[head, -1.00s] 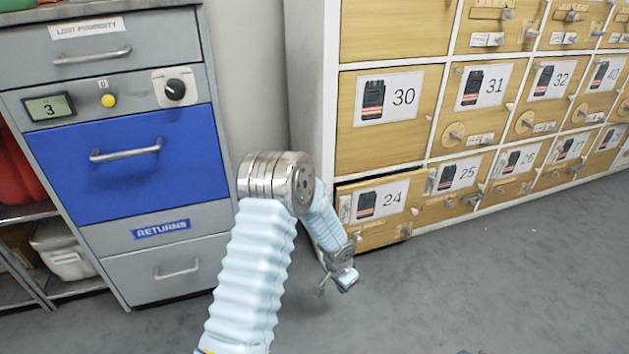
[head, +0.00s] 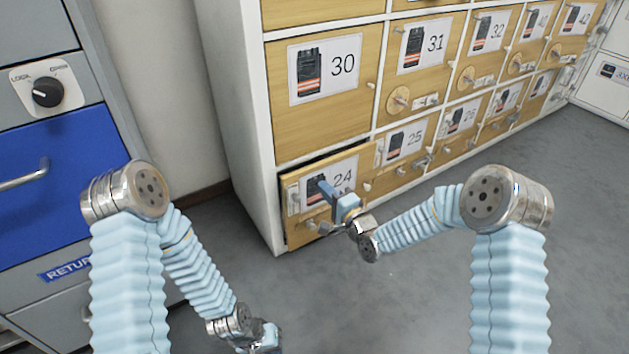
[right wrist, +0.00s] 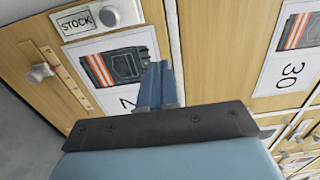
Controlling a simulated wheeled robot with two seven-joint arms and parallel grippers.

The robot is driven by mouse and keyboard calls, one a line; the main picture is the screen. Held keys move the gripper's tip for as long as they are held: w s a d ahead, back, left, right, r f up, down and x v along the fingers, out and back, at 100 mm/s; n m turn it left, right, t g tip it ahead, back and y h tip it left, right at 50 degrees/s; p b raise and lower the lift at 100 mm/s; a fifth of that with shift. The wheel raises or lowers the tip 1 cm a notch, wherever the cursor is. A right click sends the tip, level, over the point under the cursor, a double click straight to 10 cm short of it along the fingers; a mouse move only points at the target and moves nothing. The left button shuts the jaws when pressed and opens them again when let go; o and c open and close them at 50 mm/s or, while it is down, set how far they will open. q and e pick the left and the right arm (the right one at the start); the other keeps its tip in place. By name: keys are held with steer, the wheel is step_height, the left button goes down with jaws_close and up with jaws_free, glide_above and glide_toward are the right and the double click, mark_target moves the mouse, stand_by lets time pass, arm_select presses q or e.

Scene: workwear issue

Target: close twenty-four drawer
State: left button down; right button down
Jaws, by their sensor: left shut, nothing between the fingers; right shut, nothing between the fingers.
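The twenty-four drawer (head: 292,207) is a wooden front at the bottom left of the locker, with a vest picture and the number 24. It stands a little open, with a dark gap along its top edge. My right gripper (head: 326,192) is shut and empty in front of its label; I cannot tell whether it touches. In the right wrist view the shut fingers (right wrist: 158,88) point at the drawer front (right wrist: 30,25), hiding part of its number. My left gripper (head: 265,340) is shut and empty, low over the floor, away from the drawer.
Drawer 30 (head: 350,120) is above and drawer 25 (head: 385,180) to the right, both flush. A grey cabinet with a blue returns drawer (head: 60,180) stands at left. Grey floor (head: 400,300) before the locker is clear. Small knobs stick out from the fronts.

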mark_target(310, 173)
steer(key=x, duration=0.5)
steer(key=shift+w+a+b, duration=0.1)
steer(key=shift+w+b, duration=0.1)
steer(key=shift+b, duration=0.15)
arm_select(q)
steer(key=shift+f, duration=0.45)
